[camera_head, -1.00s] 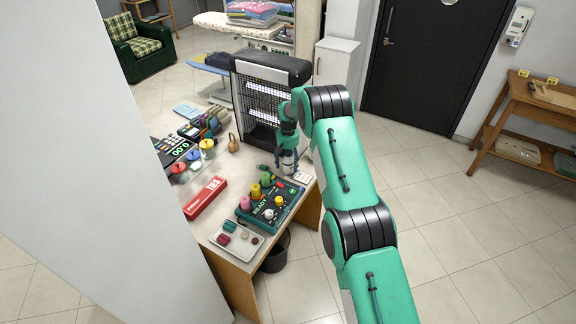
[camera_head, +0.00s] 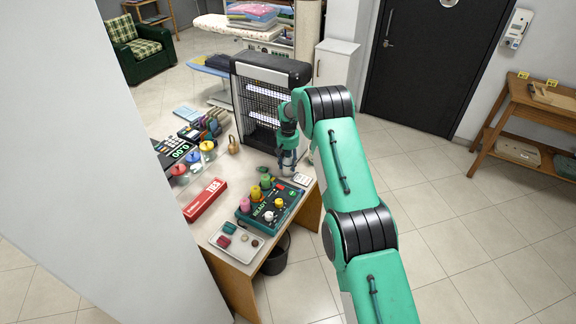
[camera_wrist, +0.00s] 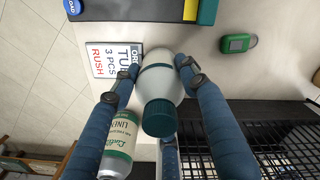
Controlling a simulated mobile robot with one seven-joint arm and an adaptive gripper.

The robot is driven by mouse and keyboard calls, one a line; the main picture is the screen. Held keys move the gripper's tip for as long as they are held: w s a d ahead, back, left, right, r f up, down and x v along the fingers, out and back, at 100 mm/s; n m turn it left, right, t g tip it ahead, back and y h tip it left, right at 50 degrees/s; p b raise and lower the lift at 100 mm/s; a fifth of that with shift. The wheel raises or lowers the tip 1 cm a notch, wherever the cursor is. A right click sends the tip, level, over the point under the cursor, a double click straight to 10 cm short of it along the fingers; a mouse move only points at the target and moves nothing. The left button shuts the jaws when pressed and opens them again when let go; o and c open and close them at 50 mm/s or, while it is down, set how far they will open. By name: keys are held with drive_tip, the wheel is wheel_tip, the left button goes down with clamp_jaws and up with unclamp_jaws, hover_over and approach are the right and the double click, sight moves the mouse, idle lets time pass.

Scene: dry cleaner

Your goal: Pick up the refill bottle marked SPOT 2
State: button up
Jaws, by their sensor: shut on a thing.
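My gripper (camera_wrist: 160,62) is shut on a white bottle (camera_wrist: 163,82) with a teal screw cap, seen from above in the wrist view. A finger presses on each side of it. No marking can be read on this bottle, so I cannot tell whether it is SPOT 2. A second bottle (camera_wrist: 118,148), white with a green and cream label reading LINEN, is at the lower left, outside my left finger. In the head view my gripper (camera_head: 287,164) is low over the far right end of the counter, and its fingers largely hide the bottle.
A printed card (camera_wrist: 108,48) lies beside the held bottle. A teal board (camera_head: 271,203) with coloured pieces, a small tray (camera_head: 240,243) and a red box (camera_head: 205,200) are nearer on the counter. A dark cabinet with a grille (camera_head: 262,110) stands close behind my gripper.

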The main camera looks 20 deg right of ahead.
sight(288, 153)
wheel_tip(288, 153, up, 9)
drive_tip(key=shift+r, duration=0.15)
idle(0.4)
